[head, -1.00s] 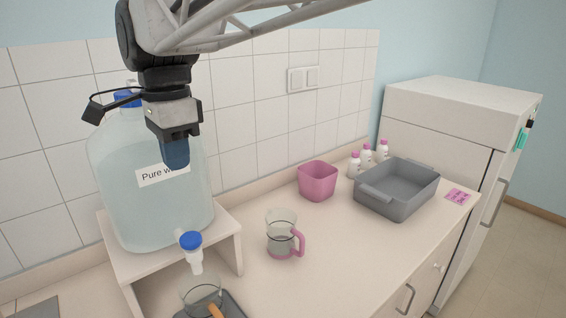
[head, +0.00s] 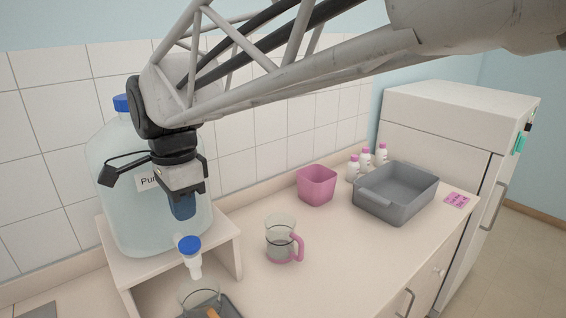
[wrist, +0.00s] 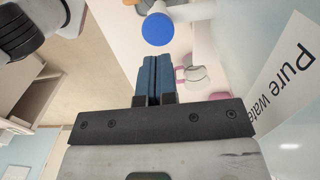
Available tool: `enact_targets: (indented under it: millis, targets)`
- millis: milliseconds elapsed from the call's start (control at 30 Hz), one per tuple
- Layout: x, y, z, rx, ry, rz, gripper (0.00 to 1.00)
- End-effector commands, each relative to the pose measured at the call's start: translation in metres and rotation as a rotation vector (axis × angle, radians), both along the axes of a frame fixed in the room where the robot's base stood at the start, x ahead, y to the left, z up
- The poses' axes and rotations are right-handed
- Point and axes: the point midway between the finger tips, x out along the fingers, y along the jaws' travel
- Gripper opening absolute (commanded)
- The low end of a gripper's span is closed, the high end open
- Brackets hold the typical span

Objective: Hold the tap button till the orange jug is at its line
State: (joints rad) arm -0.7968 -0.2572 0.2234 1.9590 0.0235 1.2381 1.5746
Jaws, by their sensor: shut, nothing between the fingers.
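The blue tap button (head: 189,244) sits on the white tap of the large "Pure water" bottle (head: 130,215), which stands on a small bench. My gripper (head: 184,212) is shut and empty, pointing down just above the button, with a gap between. In the wrist view the shut blue fingers (wrist: 153,62) lie below the blue button (wrist: 157,29). The orange-handled jug (head: 201,300) stands under the tap, cut off by the bottom edge of the head view. Its line and its water level cannot be made out.
A pink-handled jug (head: 282,240) with a dark line stands right of the tap. A pink bin (head: 317,188), a grey tray (head: 398,210) and several small white bottles with pink caps (head: 366,160) are farther back. The counter between is clear.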

Motion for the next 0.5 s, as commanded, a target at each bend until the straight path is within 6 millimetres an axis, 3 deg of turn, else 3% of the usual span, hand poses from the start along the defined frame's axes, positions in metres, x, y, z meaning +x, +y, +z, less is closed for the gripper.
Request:
enact_targets:
  millis: [233,500]
  targets:
    - [-0.001,0.0,-0.034,-0.001,0.001,0.0,0.0]
    - [-0.002,0.0,-0.05,0.0,0.0,0.0,0.0]
